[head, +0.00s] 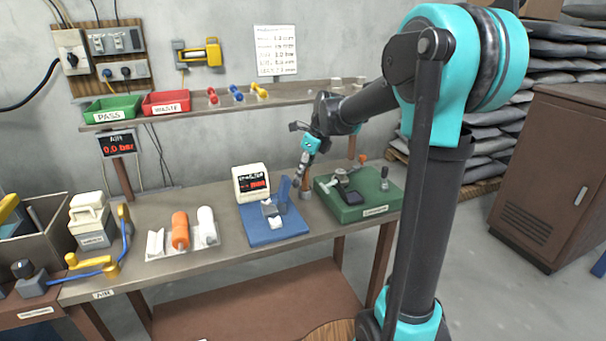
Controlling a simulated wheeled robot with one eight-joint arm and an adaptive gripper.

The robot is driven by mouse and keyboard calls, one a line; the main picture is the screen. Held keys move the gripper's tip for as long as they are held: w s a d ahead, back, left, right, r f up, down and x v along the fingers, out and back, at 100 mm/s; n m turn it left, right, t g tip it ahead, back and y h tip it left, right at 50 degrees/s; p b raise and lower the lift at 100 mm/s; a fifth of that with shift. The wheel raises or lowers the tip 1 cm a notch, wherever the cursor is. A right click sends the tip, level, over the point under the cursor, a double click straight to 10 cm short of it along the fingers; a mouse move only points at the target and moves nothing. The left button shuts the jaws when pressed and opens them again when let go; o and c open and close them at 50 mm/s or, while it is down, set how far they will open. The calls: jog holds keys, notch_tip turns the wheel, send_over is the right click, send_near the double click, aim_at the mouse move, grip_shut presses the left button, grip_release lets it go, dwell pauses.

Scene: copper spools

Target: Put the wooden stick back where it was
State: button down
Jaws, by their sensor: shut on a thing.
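My gripper (302,176) is above the back of the workbench, between the blue fixture board and the green board. It is shut on a thin thing that is probably the wooden stick, but it is too small and too covered by the fingers to make out clearly. A small grey cylinder (306,192) stands on the bench just below and beside the fingertips. I cannot tell whether the held thing touches it.
The blue board (262,237) with its fixture and a white display (251,182) are left of my gripper. The green board (372,208) with a dial gauge is right. A tray (160,251) with orange and white spools lies further left. A shelf (200,108) runs above.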

jog(key=shift+f, duration=0.4)
jog(key=c, duration=1.4)
grip_release()
jog(key=shift+f, duration=0.1)
jog(key=shift+c, duration=0.2)
jog(key=v, duration=1.2)
